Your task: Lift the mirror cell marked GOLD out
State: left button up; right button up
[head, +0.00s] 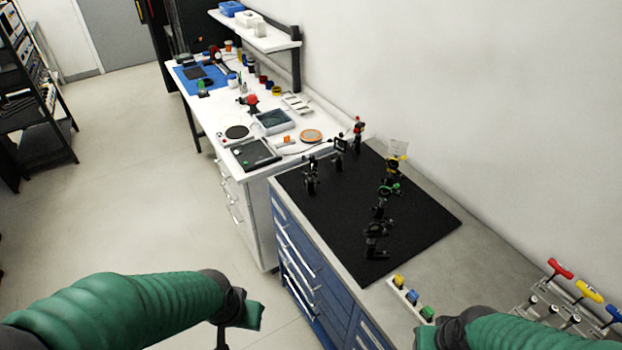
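Several black optical mounts stand on a black mat (330,226) on the bench. One has a yellow ring (393,167), one a green ring (389,189), and one at the back a red top (358,126). Plain dark mounts stand at the left (311,177) and front (375,238). No GOLD marking is legible, so I cannot tell which is that mirror cell. My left gripper (232,318) is low in the picture, left of the blue cabinet and apart from the mounts. My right gripper (428,337) shows only partly at the bottom edge, near the bench front. Neither gripper's fingers show clearly.
A rack of T-handled tools (560,300) stands at the right. A white table (208,127) with instruments adjoins behind. The wall borders the bench's right side.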

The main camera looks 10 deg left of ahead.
aim_at(398, 281)
jog(key=i+j+z, duration=0.4)
jog(key=j+z, duration=0.15)
jog(key=i+j+z, duration=0.15)
jog(key=j+z, duration=0.15)
jog(key=i+j+z, duration=0.1)
jog(key=j+z, duration=0.15)
jog(key=j, duration=0.15)
